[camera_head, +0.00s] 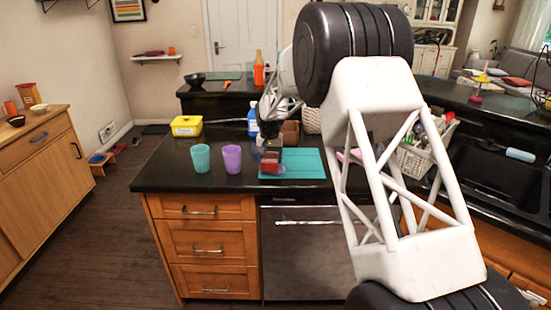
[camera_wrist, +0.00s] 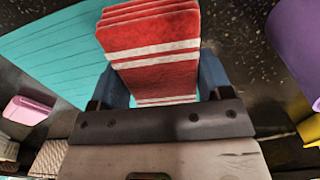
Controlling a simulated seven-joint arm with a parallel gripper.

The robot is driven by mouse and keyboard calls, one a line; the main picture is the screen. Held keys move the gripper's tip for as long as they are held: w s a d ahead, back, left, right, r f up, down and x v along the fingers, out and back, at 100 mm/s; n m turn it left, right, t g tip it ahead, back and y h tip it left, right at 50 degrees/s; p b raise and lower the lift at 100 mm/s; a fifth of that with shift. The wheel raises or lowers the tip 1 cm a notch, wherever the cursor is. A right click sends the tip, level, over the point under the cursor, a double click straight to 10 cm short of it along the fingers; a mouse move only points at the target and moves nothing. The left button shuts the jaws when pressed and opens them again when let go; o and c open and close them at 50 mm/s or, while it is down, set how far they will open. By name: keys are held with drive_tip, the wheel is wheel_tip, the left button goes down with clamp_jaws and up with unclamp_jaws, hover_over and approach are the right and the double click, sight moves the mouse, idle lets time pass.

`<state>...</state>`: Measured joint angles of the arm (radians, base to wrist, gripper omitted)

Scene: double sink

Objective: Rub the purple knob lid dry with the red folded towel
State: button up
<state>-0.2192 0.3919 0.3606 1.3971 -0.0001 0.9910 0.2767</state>
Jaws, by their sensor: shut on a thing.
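The red folded towel (camera_wrist: 155,65) with white stripes is clamped between the blue fingers of my gripper (camera_wrist: 160,85). In the head view, my gripper (camera_head: 271,148) points down and holds the towel (camera_head: 270,161) over the left part of the teal mat (camera_head: 303,163); I cannot tell whether the towel touches it. A pink-purple object (camera_wrist: 28,110) lies at the left of the wrist view, beyond the mat's edge. It shows partly behind my arm in the head view (camera_head: 354,155). I cannot tell whether it is the purple knob lid, and no knob is visible.
A purple cup (camera_head: 232,158) stands just left of the mat, with a teal cup (camera_head: 201,158) beside it. A yellow tub (camera_head: 187,126) and a blue bottle (camera_head: 253,122) stand behind. A white basket (camera_head: 414,160) is on the right.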

drive_tip(key=shift+s+d, duration=0.15)
drive_tip(key=shift+d, duration=1.9)
drive_tip(key=shift+a+f, duration=0.1)
drive_tip(key=shift+a, duration=1.95)
drive_tip(key=shift+r, duration=4.1)
